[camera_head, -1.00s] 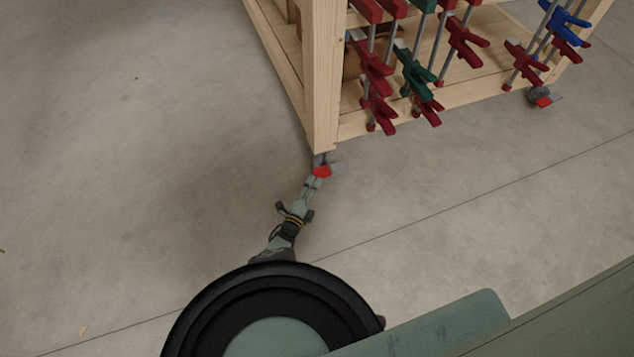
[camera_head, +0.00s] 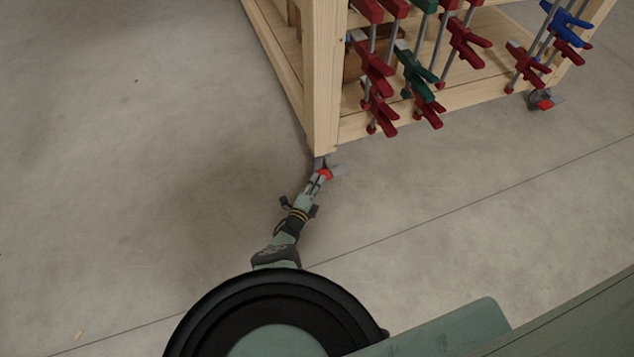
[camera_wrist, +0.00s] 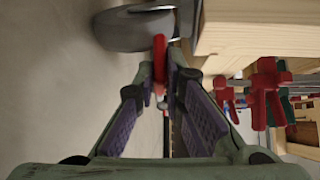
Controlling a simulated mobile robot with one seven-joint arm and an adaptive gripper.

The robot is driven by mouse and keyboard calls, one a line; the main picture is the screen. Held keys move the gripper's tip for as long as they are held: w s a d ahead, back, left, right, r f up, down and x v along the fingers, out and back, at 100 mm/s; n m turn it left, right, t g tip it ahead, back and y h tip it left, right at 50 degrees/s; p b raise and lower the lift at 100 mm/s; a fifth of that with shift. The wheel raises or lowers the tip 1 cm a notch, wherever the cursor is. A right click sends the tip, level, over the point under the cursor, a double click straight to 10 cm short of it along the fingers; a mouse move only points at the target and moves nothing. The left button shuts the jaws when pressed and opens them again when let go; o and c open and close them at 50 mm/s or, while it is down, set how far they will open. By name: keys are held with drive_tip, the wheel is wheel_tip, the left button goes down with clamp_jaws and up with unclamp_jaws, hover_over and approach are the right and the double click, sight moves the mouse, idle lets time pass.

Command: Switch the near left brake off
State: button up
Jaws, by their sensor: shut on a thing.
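The near left brake (camera_head: 326,174) is a small red lever on the caster under the near corner post of the wooden cart. In the wrist view the red lever (camera_wrist: 159,58) stands between my fingertips, beside the grey caster wheel (camera_wrist: 135,30). My gripper (camera_head: 321,181) has its green fingers with purple pads around the lever, shut on it. It also shows in the wrist view (camera_wrist: 162,78). The fingertips partly cover the lever, so its exact tilt cannot be told.
The wooden cart (camera_head: 323,90) stands above the caster, its post close beside my gripper. Red clamps (camera_head: 465,45) and green clamps (camera_head: 417,75) hang along its side. Another caster with a red brake (camera_head: 543,99) is at the right. The concrete floor (camera_head: 130,170) at left is clear.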

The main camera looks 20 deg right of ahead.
clamp_jaws()
drive_tip(key=r+p, duration=0.1)
drive_tip(key=p, duration=0.2)
drive_tip(key=shift+d+r+m+g+y, duration=0.1)
drive_tip(key=shift+r+m+g+y, duration=0.1)
drive_tip(key=shift+m+g+y, duration=0.15)
drive_tip(key=shift+d+r+m+y+p, duration=0.1)
drive_tip(key=shift+m+y+p, duration=0.2)
drive_tip(key=shift+p, duration=0.5)
drive_tip(key=shift+f, duration=0.2)
drive_tip(key=o, duration=0.7)
unclamp_jaws()
